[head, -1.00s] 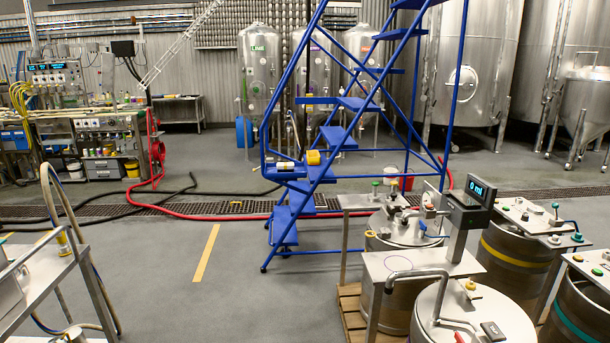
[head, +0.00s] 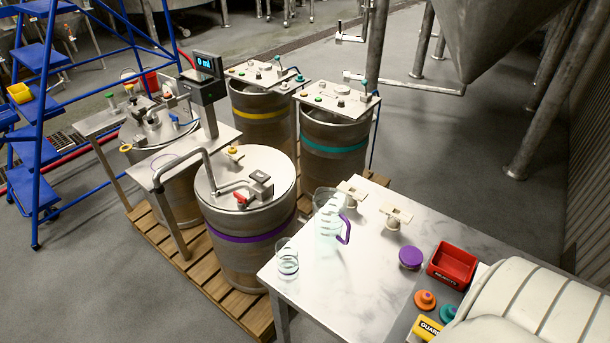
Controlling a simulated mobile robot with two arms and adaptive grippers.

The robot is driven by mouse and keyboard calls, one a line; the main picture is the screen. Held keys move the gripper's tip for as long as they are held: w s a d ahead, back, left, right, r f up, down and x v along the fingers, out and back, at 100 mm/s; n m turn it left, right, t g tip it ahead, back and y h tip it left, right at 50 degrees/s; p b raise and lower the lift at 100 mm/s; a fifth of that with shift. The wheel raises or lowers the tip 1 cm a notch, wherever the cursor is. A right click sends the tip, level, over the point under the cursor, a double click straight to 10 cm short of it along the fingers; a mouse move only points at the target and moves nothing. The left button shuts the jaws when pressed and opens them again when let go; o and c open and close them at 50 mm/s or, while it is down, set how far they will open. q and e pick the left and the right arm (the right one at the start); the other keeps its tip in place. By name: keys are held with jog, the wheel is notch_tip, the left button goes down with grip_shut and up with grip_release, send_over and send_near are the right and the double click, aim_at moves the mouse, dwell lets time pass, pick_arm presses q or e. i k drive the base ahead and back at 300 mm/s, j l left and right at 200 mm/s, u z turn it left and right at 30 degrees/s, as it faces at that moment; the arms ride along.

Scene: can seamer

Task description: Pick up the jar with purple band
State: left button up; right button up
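A clear glass jug (head: 327,212) with a purple handle stands upright on a white marbled table (head: 345,300) at the right. A large steel keg (head: 225,255) behind the table carries a purple band. Neither of my grippers is in view.
White fittings (head: 397,214), a purple round lid (head: 411,257), a red tray (head: 453,263) and orange (head: 425,300) and teal round pieces lie on the table. A bulky cream ribbed shape fills the lower right. Kegs stand on a wooden pallet (head: 160,238).

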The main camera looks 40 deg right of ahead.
aim_at(287, 249)
jog(key=z, duration=0.95)
jog(key=k, duration=0.05)
